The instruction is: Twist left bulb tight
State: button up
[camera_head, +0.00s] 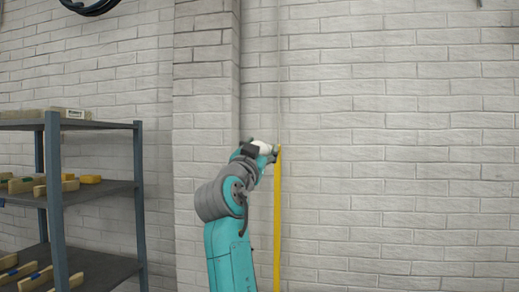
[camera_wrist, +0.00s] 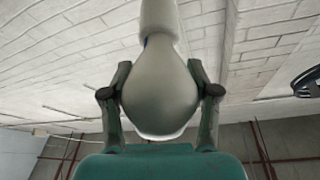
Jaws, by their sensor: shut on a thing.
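A pale, rounded bulb (camera_wrist: 160,95) fills the middle of the wrist view, its wide end towards me and its neck pointing up in the picture. The neck meets a whitish part (camera_wrist: 158,14) at the top edge; the joint between them is not clear. My gripper (camera_wrist: 160,90) is shut on the bulb, one dark finger on each side of its wide part. In the head view my gripper (camera_head: 263,150) is raised in front of the brick wall, with a small white patch at it. I cannot make out a socket or a second bulb there.
A yellow upright strip (camera_head: 278,220) stands close to the right of my gripper. A grey shelf rack (camera_head: 57,200) with wooden pieces stands at the left. A dark coiled hose (camera_head: 92,8) hangs at the top left. The white brick wall (camera_head: 400,150) at the right is clear.

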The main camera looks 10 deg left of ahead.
jog(key=m+g+h, duration=0.1)
jog(key=m+h, duration=0.1)
jog(key=m, duration=0.3)
jog(key=shift+d, duration=0.15)
jog(key=shift+d+f+m+g+h, duration=0.1)
jog(key=shift+m+g+h, duration=0.4)
jog(key=shift+m, duration=1)
jog(key=shift+d+f+m+g+h, duration=0.1)
jog(key=shift+m+g+h, duration=0.4)
jog(key=shift+m, duration=1)
jog(key=o, duration=1.1)
jog(key=shift+f, duration=0.1)
jog(key=v, duration=1.2)
jog(key=shift+r, duration=0.2)
